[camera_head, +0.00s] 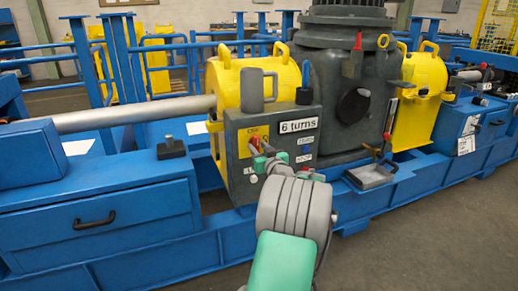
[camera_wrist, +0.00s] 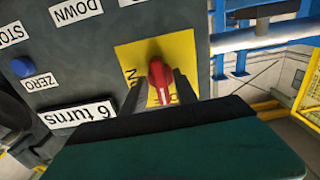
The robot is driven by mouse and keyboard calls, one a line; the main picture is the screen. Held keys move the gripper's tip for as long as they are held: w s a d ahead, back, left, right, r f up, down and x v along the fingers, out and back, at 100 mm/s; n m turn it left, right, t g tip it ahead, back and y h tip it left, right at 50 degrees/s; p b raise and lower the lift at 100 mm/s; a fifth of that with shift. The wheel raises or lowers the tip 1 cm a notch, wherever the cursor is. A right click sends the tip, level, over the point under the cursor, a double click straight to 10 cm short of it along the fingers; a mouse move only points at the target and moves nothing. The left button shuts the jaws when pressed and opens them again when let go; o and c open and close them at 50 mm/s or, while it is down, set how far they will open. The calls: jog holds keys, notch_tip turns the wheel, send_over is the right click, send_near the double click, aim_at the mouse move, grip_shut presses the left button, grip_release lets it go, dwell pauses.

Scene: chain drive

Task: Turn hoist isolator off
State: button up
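The hoist isolator has a red handle (camera_wrist: 160,82) on a yellow plate (camera_wrist: 183,45), on the grey control panel's face. The plate's lettering is partly covered, and I cannot read the handle's setting for certain. In the head view, the yellow plate (camera_head: 256,133) is on the panel's left part, with the red handle (camera_head: 256,144) in front of it. My gripper (camera_wrist: 162,88) has one dark finger on each side of the handle, close against it, and appears shut on it. In the head view my wrist hides part of the panel.
The grey control box (camera_head: 300,108) bears a "6 turns" sign (camera_head: 298,126) and a blue button (camera_wrist: 22,66) beside a "ZERO" label. Blue drawers (camera_head: 95,215) stand at left. The floor (camera_head: 430,235) at front right is clear.

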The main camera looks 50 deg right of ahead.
jog(key=shift+r, duration=0.1)
jog(key=shift+s+a, duration=0.15)
jog(key=shift+s, duration=0.15)
jog(key=p+v, duration=0.1)
jog(key=v, duration=0.6)
jog(key=shift+s, duration=0.1)
